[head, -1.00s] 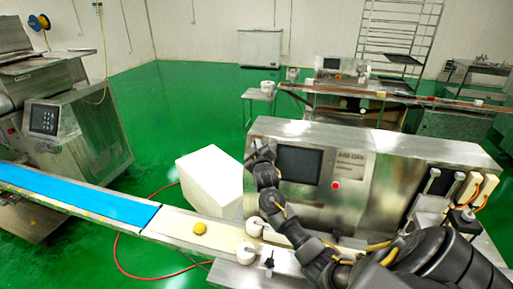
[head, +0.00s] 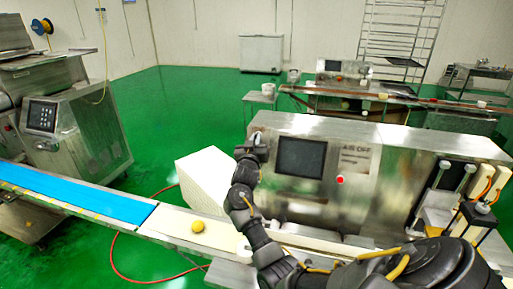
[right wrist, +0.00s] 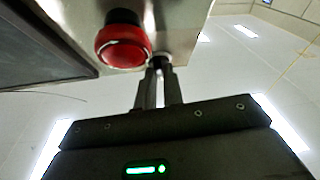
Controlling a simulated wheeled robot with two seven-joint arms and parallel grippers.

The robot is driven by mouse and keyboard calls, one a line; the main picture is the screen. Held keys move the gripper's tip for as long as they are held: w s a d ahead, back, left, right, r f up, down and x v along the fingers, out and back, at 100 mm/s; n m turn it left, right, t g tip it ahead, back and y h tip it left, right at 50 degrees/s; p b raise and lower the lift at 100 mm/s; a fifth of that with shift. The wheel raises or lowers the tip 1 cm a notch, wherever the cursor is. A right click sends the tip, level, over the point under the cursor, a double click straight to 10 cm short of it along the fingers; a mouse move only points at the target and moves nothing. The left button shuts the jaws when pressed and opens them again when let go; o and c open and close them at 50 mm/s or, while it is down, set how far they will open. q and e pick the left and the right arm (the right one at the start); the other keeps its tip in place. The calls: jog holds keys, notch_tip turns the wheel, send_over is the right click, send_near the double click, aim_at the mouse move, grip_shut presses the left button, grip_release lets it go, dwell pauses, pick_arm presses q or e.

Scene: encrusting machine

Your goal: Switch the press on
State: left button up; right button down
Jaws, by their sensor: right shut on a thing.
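The press (head: 395,175) is a steel machine with a dark screen (head: 301,157) and a red round part (head: 340,180) on its front. My right gripper (head: 256,143) is at the left end of the press, left of the screen. In the right wrist view, my right gripper's fingers (right wrist: 158,72) are shut on a small dark switch knob (right wrist: 160,60), mostly hidden between them. A red push button (right wrist: 123,42) is just left of the fingers on the same steel housing. My left gripper is not in view.
A conveyor with a blue belt (head: 85,195) runs from the left toward the press front, with a yellow ball (head: 198,226) on its pale part. A white box (head: 208,172) stands behind it. A second machine (head: 345,90) stands at the back. Green floor is open between.

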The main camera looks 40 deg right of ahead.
jog(key=m+g+h+b, duration=0.1)
jog(key=m+g+b, duration=0.1)
jog(key=m+b, duration=0.1)
jog(key=m+g+h+b, duration=0.1)
jog(key=m+g+b, duration=0.2)
jog(key=m+b, duration=0.1)
jog(key=w+m+g+h+b, duration=0.1)
jog(key=m+g+b, duration=0.1)
jog(key=m+b, duration=0.2)
jog(key=shift+a+f+m+g, duration=0.2)
jog(key=shift+a+m+g, duration=0.1)
jog(key=shift+m, duration=0.5)
jog(key=shift+r+m+g+b, duration=0.15)
jog(key=shift+m+g+b, duration=0.35)
jog(key=shift+m+b, duration=0.25)
jog(key=shift+r+m+g+b, duration=0.15)
jog(key=shift+m+g+b, duration=0.4)
jog(key=shift+m, duration=0.3)
jog(key=c, duration=1.5)
grip_release()
jog(key=a+b, duration=0.1)
jog(key=a, duration=0.2)
jog(key=s+a+b, duration=0.1)
jog(key=a, duration=0.3)
jog(key=a+b, duration=0.1)
jog(key=a, duration=0.2)
jog(key=shift+s+a+r, duration=0.1)
jog(key=shift+s+a, duration=0.25)
jog(key=shift+s, duration=0.05)
